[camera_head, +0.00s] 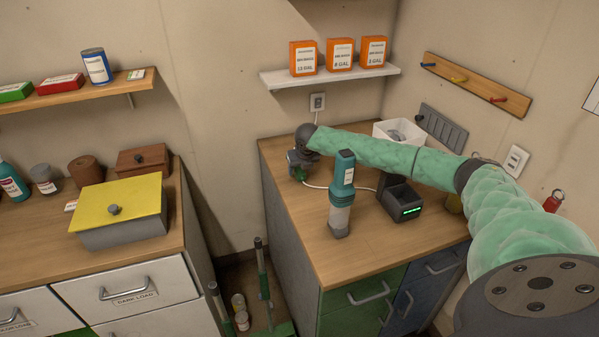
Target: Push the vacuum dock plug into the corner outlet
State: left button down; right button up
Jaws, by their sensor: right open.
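The vacuum dock (393,199) is a black box with a green light strip, standing on the wooden counter. A white cable (318,187) runs left from it to my right gripper. My right gripper (299,172) is dark grey and open, low over the back left of the counter. A small green part shows at its fingers; I cannot tell whether it is the plug, which I cannot make out otherwise. The outlet (317,102) is on the back wall under the white shelf, above my gripper. A teal handheld vacuum (342,190) stands upright in front. My left gripper is not in view.
My green right arm crosses above the counter (381,249). A white bin (397,131) stands behind it. The white shelf (334,75) holds orange boxes. A switch plate (515,160) is on the right wall. The left cabinet carries a yellow-lidded box (122,218).

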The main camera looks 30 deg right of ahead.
jog(key=shift+w+f, duration=0.1)
jog(key=shift+f, duration=0.3)
jog(key=c, duration=1.1)
jog(key=shift+r, duration=0.1)
